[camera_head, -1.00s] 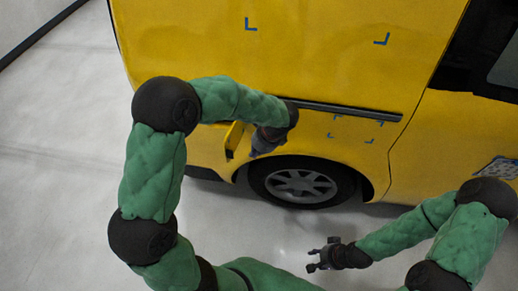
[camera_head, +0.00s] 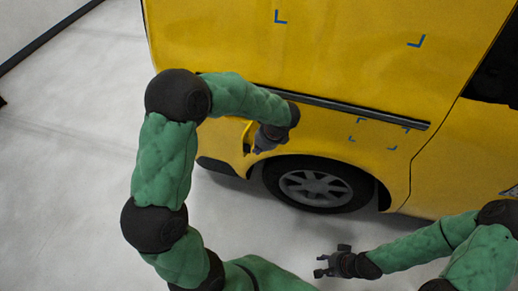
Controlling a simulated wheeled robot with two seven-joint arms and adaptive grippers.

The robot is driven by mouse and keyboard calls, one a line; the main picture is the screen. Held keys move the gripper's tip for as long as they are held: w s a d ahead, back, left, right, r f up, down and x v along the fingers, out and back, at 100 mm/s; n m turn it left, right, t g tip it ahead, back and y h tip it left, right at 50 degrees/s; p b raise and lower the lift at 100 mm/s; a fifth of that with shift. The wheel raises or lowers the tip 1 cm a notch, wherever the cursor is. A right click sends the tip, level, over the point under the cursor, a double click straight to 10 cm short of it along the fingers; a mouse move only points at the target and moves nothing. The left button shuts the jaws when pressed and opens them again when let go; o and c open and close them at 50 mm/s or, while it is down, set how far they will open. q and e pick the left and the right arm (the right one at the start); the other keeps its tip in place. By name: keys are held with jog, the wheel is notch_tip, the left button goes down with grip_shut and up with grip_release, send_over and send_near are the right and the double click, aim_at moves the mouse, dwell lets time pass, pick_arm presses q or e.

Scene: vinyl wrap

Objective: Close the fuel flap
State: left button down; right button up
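The fuel flap (camera_head: 247,135) is a small yellow panel on the side of the yellow van (camera_head: 350,60). It shows edge-on and stands out from the body, with a dark gap beside it. My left gripper (camera_head: 258,147) is at the flap, just to its right. The arm and wrist hide most of its fingers, so I cannot tell whether it is open or touching the flap. My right gripper (camera_head: 322,266) is open and empty over the floor, low in the view, away from the van.
A rear wheel (camera_head: 318,188) lies just below and right of the flap. A dark rail (camera_head: 350,108) runs along the van above it. Blue corner marks (camera_head: 415,41) are on the panels. The pale floor (camera_head: 75,190) is clear at the left.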

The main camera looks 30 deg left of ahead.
pick_arm(q)
jog(key=shift+a, duration=0.1)
jog(key=w+a+m+t+h+p, duration=0.1)
jog(key=w+a+m+t+p, duration=0.1)
jog(key=a+m+p, duration=0.4)
jog(key=w+a+m+t+h+p, duration=0.1)
jog(key=w+a+m+t+p, duration=0.1)
jog(key=w+a+m+p, duration=0.2)
jog(key=shift+a+m+p, duration=1.6)
jog(key=shift+a+p, duration=1.65)
jog(key=shift+a, duration=1.75)
